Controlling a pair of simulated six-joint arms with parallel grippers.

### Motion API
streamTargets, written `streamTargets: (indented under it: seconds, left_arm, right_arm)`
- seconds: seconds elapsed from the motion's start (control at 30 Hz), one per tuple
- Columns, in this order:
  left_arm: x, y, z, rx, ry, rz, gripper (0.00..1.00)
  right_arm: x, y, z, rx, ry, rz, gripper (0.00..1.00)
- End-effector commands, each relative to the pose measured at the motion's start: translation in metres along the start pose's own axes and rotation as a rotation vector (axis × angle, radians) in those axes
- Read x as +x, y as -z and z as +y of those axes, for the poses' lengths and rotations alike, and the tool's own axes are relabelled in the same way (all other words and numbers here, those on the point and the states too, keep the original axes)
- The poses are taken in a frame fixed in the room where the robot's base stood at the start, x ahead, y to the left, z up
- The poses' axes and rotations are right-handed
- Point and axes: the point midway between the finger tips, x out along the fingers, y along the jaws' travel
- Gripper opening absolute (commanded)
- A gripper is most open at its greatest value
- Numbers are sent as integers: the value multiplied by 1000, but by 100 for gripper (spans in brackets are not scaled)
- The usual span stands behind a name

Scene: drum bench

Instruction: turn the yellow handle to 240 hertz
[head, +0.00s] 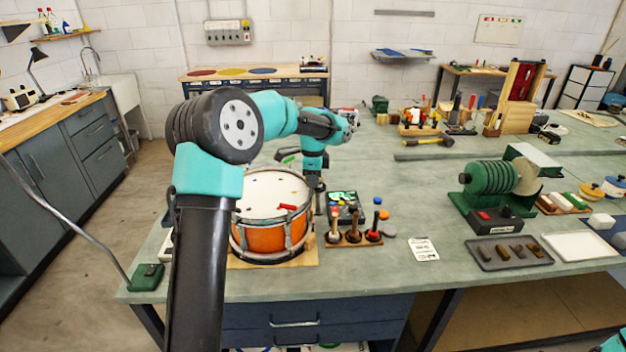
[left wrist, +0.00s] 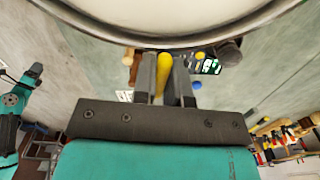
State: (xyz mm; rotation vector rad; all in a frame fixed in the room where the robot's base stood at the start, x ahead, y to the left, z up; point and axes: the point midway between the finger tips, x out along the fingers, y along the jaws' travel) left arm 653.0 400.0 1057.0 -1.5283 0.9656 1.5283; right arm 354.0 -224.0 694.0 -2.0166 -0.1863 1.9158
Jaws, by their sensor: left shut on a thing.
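The orange drum (head: 264,236) with a white head stands on a wooden board at the near edge of the bench. Its rim (left wrist: 170,42) crosses the top of the left wrist view. My left gripper (head: 318,204) points down at the drum's right side. In the left wrist view the yellow handle (left wrist: 163,74) lies between the fingers of my left gripper (left wrist: 165,70), which is shut on it. In the head view the handle is hidden by the gripper. A dark device with a green lit screen (head: 343,198) stands just right; its reading is too small to tell. My right gripper is out of view.
A wooden stand of colour-topped tools (head: 352,240) is close to the drum's right. A printed white card (head: 422,249) lies farther right. A green ribbed machine (head: 490,183) and a dark tray (head: 510,253) occupy the right side.

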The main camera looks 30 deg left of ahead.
Motion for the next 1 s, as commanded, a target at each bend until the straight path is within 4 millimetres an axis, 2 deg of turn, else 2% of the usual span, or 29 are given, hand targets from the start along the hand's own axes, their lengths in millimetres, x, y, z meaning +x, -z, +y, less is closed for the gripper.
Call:
streamTargets:
  seconds: [0.37,1.0]
  left_arm:
    - [0,0,0,-108,1,0,0]
    - [-1,0,0,-594,1,0,0]
  right_arm:
    - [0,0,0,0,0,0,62]
    - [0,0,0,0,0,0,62]
